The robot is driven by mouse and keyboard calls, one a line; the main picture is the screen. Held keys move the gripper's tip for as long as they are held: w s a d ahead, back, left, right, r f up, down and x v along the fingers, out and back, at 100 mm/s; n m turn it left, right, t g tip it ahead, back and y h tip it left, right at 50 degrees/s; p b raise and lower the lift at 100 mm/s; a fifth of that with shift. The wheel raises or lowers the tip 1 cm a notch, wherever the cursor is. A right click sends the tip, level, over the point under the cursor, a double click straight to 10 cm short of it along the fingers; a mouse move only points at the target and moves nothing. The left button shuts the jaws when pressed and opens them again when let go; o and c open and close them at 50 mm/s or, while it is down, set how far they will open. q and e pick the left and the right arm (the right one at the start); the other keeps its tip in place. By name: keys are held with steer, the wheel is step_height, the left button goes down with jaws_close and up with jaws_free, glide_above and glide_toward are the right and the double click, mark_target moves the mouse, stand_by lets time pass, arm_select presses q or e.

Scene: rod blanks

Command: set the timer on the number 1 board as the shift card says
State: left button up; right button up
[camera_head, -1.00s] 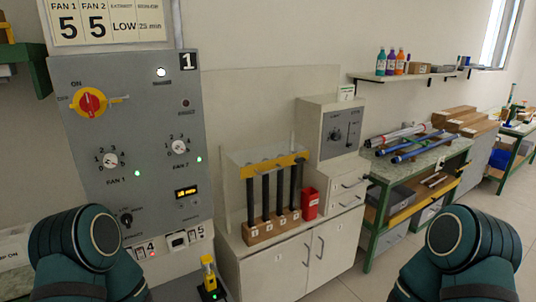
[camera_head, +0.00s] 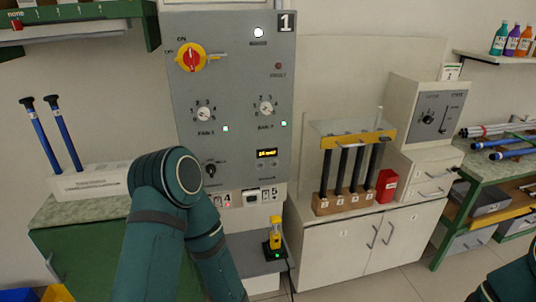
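The grey number 1 board (camera_head: 239,75) stands upright in the middle of the head view. It carries a red and yellow rotary switch (camera_head: 191,58), the FAN 1 dial (camera_head: 204,114) and the FAN 2 dial (camera_head: 266,108). Below these are a black knob (camera_head: 211,169) and a small lit display (camera_head: 267,153). The display seems to show a minutes value, too small to read surely. My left arm rises in front of the board's lower left, close to the black knob. Neither gripper shows. Only a bit of my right arm shows at the lower right corner.
A yellow device (camera_head: 275,233) stands on a grey shelf below the board. Blue rods (camera_head: 65,140) stand in a white block at left. A cabinet (camera_head: 330,250) at right holds dark rods in a wooden rack (camera_head: 340,204) and a red container (camera_head: 387,184).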

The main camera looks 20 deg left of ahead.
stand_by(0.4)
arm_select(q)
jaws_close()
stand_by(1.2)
